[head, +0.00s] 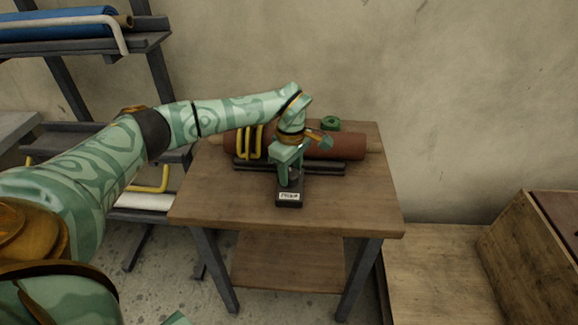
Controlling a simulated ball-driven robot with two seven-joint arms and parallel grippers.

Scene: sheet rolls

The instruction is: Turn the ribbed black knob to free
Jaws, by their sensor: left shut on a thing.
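The ribbed black knob (294,182) sits on a small black box (289,201) with a white label at the front middle of the wooden table. The label's writing is too small to read. My left gripper (291,177) reaches down over the box from above and is shut on the knob. The fingers hide most of the knob, so I cannot tell which way it is turned. My right gripper is not in view.
Behind the box, a reddish-brown roll (345,146) lies in a dark cradle (326,169), with yellow hoops (251,142) at its left. A green ring (330,123) lies behind it. A shelf rack (150,43) stands left, a wooden crate (530,240) right. The table's front is clear.

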